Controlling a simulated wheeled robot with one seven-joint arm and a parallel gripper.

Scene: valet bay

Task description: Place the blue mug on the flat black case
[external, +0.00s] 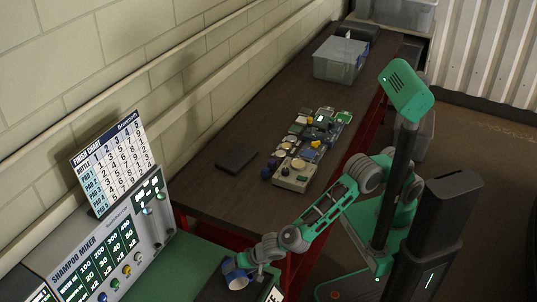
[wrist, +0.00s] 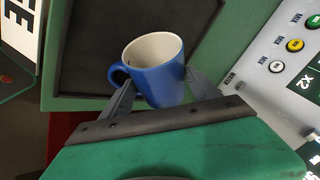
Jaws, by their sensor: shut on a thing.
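The blue mug (wrist: 160,82) has a white inside and a handle on its left in the wrist view. My gripper (wrist: 158,90) is shut on it, with one finger on each side. In the external view the mug (external: 238,283) is at the bottom, in my gripper (external: 244,271), over the green counter. I cannot tell whether its base touches the surface below. A flat black case (external: 237,159) lies on the brown bench, left of a group of small devices, well away from my gripper.
A dark rectangular panel (wrist: 85,65) lies on the green counter (wrist: 205,20) behind the mug. The shampoo mixer console (external: 110,250) with knobs stands close on the left. Several small devices (external: 308,145) crowd the bench; a clear bin (external: 338,62) stands farther back. Bare bench (external: 235,115) lies beyond the case.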

